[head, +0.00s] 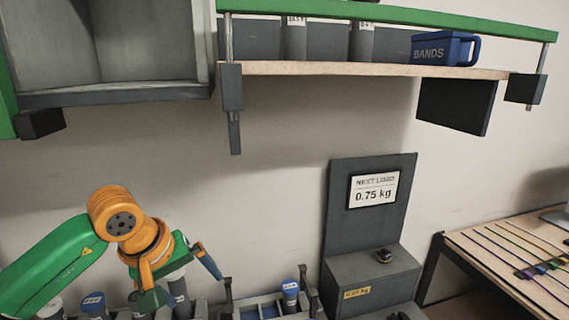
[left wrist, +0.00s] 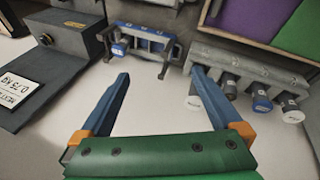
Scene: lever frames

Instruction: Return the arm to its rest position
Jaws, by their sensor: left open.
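My left arm, green and orange, comes in from the lower left of the head view. Its left gripper (head: 184,282) is open, with blue fingers pointing down near the weights at the bottom edge. In the left wrist view the two fingers of the left gripper (left wrist: 160,75) are spread wide with nothing between them. Beyond the fingertips are a blue and grey lever frame (left wrist: 150,38) and a grey rack (left wrist: 240,66) holding several dark weights with white or blue caps. My right gripper is not in view.
A grey stand with a "0.75 kg" sign (head: 374,190) is right of the gripper. A shelf (head: 360,70) with a blue "BANDS" bin (head: 440,50) hangs above. A grey cabinet (head: 110,92) is at upper left. Bare wall lies between arm and shelf.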

